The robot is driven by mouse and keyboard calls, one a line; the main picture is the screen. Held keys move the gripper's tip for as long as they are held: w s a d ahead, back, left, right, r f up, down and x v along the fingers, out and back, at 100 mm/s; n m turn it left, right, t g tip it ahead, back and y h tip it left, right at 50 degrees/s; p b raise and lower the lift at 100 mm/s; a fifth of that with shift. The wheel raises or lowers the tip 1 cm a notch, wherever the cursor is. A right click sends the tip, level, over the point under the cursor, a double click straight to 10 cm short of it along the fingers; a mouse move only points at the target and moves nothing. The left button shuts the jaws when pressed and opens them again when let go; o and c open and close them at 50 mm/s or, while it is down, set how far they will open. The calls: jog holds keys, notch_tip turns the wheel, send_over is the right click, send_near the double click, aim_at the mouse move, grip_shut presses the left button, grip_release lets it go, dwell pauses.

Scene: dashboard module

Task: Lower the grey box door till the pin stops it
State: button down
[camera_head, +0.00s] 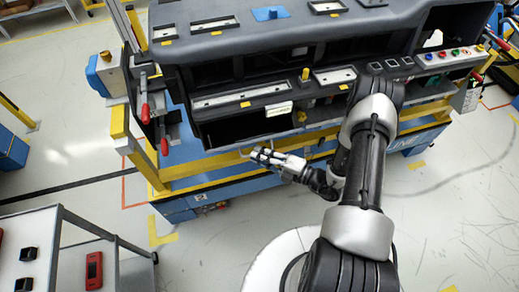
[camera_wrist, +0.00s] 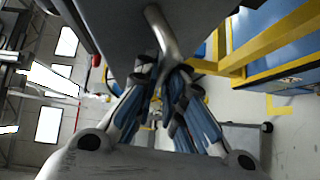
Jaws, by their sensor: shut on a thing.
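The grey box door shows as a broad grey panel (camera_wrist: 115,25) in the wrist view, with a curved metal handle (camera_wrist: 163,32) on it. In the head view the dark box opening (camera_head: 240,126) is in the lower front of the dashboard module, and the handle (camera_head: 244,153) shows at its lower edge. My gripper (camera_head: 262,156) is in front of that edge; its fingers (camera_wrist: 162,75) are shut on the handle in the wrist view. The door's face is mostly out of sight in the head view. I cannot make out the stop pin.
The dashboard module (camera_head: 225,45) rests on a blue and yellow stand (camera_head: 195,178). Red-handled clamps (camera_head: 145,112) are at its left. A grey cart (camera_head: 45,222) with a red device (camera_head: 94,270) stands at lower left. The floor between cart and stand is clear.

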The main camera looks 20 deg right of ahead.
jog(key=shift+s+f, duration=0.2)
jog(key=shift+f, duration=0.35)
jog(key=c, duration=1.9)
grip_release()
jog(key=shift+w, duration=0.15)
jog(key=shift+c, duration=0.2)
jog(key=shift+o, duration=1.3)
jog(key=v, duration=1.2)
